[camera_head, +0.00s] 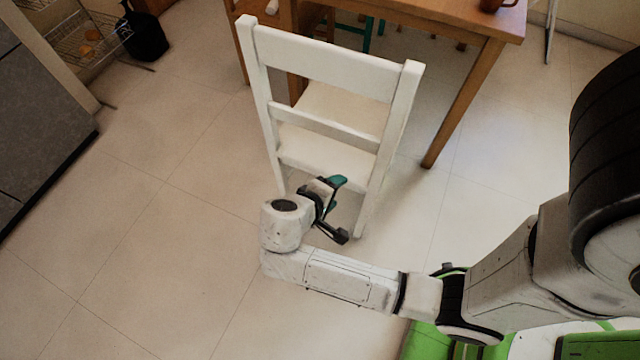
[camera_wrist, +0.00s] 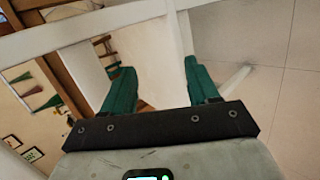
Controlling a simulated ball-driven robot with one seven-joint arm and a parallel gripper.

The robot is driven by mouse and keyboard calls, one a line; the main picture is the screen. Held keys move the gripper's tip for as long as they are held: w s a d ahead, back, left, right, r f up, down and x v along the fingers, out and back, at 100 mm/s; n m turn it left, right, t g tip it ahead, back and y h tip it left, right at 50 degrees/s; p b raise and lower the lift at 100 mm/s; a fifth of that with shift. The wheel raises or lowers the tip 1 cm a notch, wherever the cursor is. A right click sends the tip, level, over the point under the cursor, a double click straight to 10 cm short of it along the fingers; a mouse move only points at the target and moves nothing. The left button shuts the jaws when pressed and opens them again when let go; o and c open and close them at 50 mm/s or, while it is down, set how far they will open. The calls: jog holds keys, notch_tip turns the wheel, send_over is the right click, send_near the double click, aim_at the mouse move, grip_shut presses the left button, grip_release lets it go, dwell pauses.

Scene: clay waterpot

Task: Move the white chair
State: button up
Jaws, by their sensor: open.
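The white chair (camera_head: 330,62) stands upright in the middle of the head view, its slatted back towards me and its seat under the table's edge. My gripper (camera_head: 340,195) is low behind the chair back, beside the lower part of its right rear leg. In the wrist view, my gripper (camera_wrist: 160,64) has its two teal fingers spread apart. A white upright of the chair (camera_wrist: 180,45) shows in the gap between them, closer to the right finger. I cannot tell whether the fingers touch it. The front legs are mostly hidden.
A wooden table (camera_head: 440,18) stands just beyond the chair, with one leg (camera_head: 465,105) to the chair's right. A brown cup (camera_head: 492,5) is on it. The tiled floor (camera_head: 150,250) at left is clear.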

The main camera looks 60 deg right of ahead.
jog(key=w+f+h+b, duration=0.4)
jog(key=f+b, duration=0.6)
jog(key=n+t+h+b, duration=0.2)
jog(key=t+h+b, duration=0.15)
jog(key=b, duration=0.45)
send_near(320, 172)
jog(key=shift+g+h, duration=0.35)
jog(key=shift+g, duration=0.1)
jog(key=d, duration=0.7)
jog(key=w+d, duration=0.1)
jog(key=d, duration=0.3)
jog(key=shift+f, duration=0.4)
grip_shut()
